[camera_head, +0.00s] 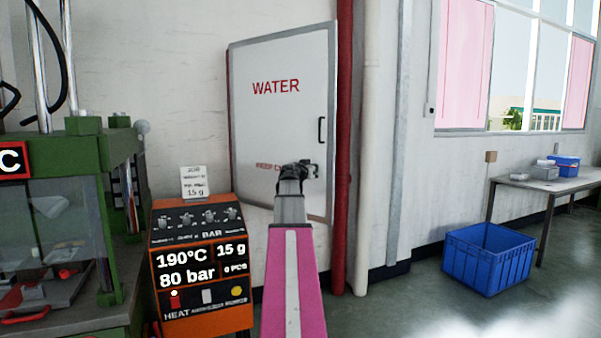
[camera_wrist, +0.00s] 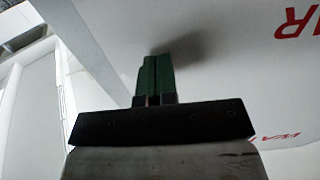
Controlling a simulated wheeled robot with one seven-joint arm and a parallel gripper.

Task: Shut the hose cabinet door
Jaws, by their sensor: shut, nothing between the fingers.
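The hose cabinet door (camera_head: 283,130) is a white panel with red WATER lettering and a dark handle (camera_head: 321,130) near its right edge. Its right edge looks nearer to me than its left edge, so it seems to stand slightly ajar; the gap itself is hidden. My gripper (camera_head: 311,170) is in front of the door's lower right part, below the handle, covering part of the smaller red text. In the wrist view my gripper's green fingers (camera_wrist: 155,75) are together and empty, close to the white door surface (camera_wrist: 225,60), with a shadow beside them. Contact cannot be told.
A red pipe (camera_head: 343,200) and a pale pipe (camera_head: 367,160) run up the wall right of the door. An orange control box (camera_head: 203,262) and a green press (camera_head: 100,160) stand at left. A blue crate (camera_head: 487,260) sits on the floor at right, by a table (camera_head: 545,183).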

